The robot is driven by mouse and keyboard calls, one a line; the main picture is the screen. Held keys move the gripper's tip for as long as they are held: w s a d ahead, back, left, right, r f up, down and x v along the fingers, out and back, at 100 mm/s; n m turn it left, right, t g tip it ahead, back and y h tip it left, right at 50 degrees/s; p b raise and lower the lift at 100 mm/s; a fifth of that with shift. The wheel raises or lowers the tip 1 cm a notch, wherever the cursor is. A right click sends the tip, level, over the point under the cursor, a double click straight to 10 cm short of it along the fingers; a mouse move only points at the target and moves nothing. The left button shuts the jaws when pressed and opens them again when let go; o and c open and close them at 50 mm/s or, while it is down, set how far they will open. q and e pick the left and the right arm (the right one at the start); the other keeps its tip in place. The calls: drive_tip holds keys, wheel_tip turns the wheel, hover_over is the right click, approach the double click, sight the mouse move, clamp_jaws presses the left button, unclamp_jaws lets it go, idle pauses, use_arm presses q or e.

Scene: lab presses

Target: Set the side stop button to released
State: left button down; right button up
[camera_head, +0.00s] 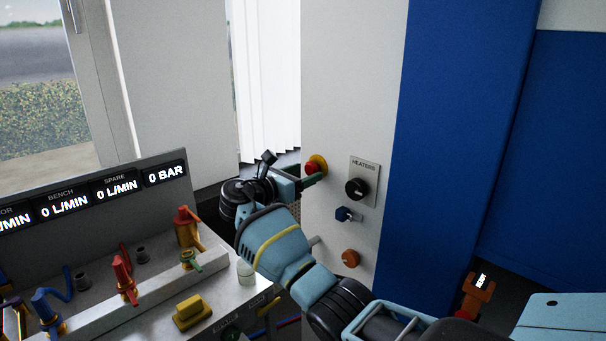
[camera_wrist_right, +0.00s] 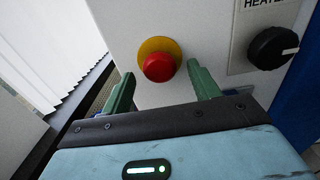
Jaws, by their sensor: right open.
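The side stop button is a red mushroom head on a yellow round base, on the side of a white cabinet panel. It shows in the head view (camera_head: 312,167) and in the right wrist view (camera_wrist_right: 158,67). My right gripper (camera_head: 302,181) is at the button, and its green fingers are open in the right wrist view (camera_wrist_right: 160,90). The fingertips lie to the left and right of the button and just below it in that picture, with nothing between them. Whether a finger touches the button I cannot tell. My left gripper is not seen.
A black heaters knob (camera_head: 356,188) is right of the button. Below are a dark blue knob (camera_head: 345,214) and an orange knob (camera_head: 350,258). A bench with several coloured valves (camera_head: 122,272) and flow displays (camera_head: 117,186) stands at left. A blue column (camera_head: 455,120) is at right.

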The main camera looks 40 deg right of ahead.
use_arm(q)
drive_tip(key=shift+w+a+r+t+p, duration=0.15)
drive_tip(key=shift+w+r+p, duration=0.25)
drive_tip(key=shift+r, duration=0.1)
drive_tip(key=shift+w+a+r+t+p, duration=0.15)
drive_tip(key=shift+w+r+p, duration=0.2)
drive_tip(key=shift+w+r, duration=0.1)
use_arm(e)
drive_tip(key=a, duration=0.7)
drive_tip(key=shift+s+a, duration=0.3)
drive_tip(key=shift+s, duration=0.05)
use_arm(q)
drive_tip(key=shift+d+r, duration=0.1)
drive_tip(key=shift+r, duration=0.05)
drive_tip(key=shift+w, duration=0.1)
